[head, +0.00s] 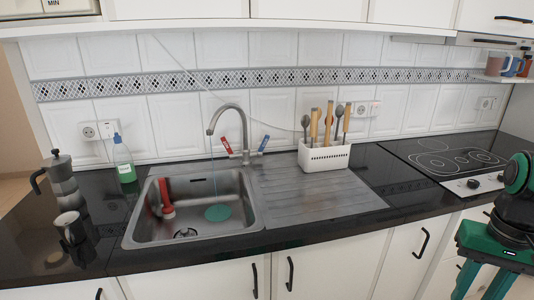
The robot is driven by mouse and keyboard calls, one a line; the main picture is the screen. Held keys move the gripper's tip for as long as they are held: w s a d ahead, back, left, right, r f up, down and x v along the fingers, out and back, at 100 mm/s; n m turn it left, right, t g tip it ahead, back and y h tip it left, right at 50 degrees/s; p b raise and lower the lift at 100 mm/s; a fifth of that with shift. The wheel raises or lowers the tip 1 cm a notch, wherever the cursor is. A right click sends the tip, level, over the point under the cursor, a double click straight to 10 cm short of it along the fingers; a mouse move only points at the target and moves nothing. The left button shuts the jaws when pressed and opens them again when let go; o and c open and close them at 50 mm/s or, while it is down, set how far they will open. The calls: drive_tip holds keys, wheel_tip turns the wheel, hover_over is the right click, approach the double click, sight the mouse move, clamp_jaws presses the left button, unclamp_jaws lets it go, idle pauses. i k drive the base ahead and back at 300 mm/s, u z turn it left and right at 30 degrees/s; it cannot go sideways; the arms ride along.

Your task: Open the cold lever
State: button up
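The faucet (237,115) is a grey curved spout behind the sink. A lever with a blue handle (263,143) stands on its right, tilted up and to the right. A lever with a red handle (226,144) stands on its left, tilted up and to the left. A thin bluish line drops from the spout towards the basin. My gripper (478,291), green and black, is at the lower right in front of the counter, far from the levers. Its two fingers point down, spread apart, with nothing seen between them. Their tips reach the bottom picture edge.
The sink (240,221) holds a red-handled item (166,200) and a teal disc (218,212). A white utensil basket (324,155) stands right of the levers. A soap bottle (123,160), moka pot (62,175) and mug (70,228) are left. The hob (440,157) is right.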

sight(259, 152)
drive_tip(key=u, duration=0.15)
drive_tip(key=i, duration=1.15)
drive_tip(key=u, duration=0.15)
